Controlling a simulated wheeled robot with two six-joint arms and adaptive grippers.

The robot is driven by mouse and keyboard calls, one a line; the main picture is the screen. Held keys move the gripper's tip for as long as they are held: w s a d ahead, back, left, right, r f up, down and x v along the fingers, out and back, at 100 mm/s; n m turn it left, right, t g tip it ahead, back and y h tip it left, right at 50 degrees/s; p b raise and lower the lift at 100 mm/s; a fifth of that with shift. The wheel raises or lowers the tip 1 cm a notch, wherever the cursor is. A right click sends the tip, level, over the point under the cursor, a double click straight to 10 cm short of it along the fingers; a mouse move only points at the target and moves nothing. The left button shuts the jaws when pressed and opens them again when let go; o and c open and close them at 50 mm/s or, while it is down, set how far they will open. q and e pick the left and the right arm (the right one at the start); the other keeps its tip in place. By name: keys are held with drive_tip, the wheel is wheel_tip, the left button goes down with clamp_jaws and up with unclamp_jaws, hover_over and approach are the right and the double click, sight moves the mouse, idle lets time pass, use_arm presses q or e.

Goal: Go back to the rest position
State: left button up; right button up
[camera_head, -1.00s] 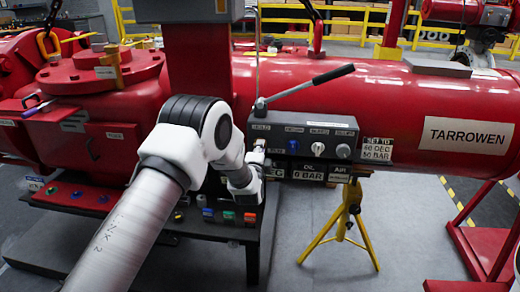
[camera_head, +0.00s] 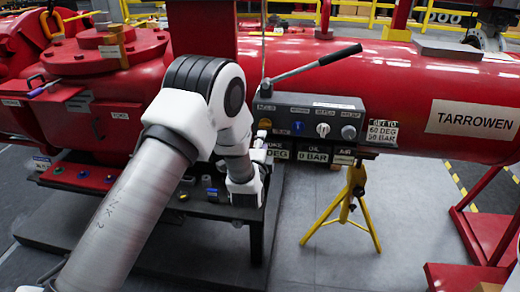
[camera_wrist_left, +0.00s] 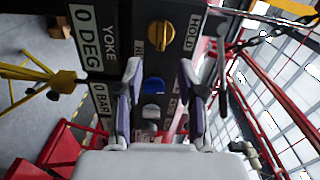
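My left arm comes in from the lower left in the head view, with its wrist (camera_head: 245,185) below and left of the dark control panel (camera_head: 285,113). The gripper itself is largely hidden there. In the left wrist view my left gripper (camera_wrist_left: 159,72) is open, its two fingers well apart with nothing between them. Beyond the fingers is the panel face, with a yellow knob (camera_wrist_left: 161,36) by the HOLD label, a blue knob (camera_wrist_left: 153,85) and a white knob (camera_wrist_left: 151,111). I cannot tell how far the fingertips are from the panel. My right gripper is not in view.
A large red cylinder (camera_head: 400,80) labelled TARROWEN lies behind the panel. A black-handled lever (camera_head: 325,62) rises above the panel. A yellow stand (camera_head: 345,205) is below it. A red frame (camera_head: 478,225) is at right. Grey floor is clear around the stand.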

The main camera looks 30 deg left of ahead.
use_arm(q)
drive_tip(key=v, duration=0.4)
drive_tip(key=s+f+n+g+h, duration=0.1)
drive_tip(key=s+f+g, duration=0.3)
drive_tip(key=s+f, duration=0.6)
drive_tip(key=s+f+n+g+h, duration=0.15)
drive_tip(key=s+f+g, duration=0.4)
drive_tip(key=f, duration=0.85)
drive_tip(key=s+d+f+n+g+h, duration=0.1)
drive_tip(key=s+n, duration=0.3)
drive_tip(key=s, duration=0.4)
drive_tip(key=s+d+f+n+g, duration=0.2)
drive_tip(key=s+n+g, duration=0.1)
drive_tip(key=s, duration=0.5)
drive_tip(key=s+d+f+n+g+h, duration=0.1)
drive_tip(key=s+n+g, duration=0.3)
drive_tip(key=s, duration=0.5)
drive_tip(key=shift+d+f+n+h, duration=0.3)
drive_tip(key=shift+f+n+h, duration=0.05)
drive_tip(key=shift+f, duration=0.55)
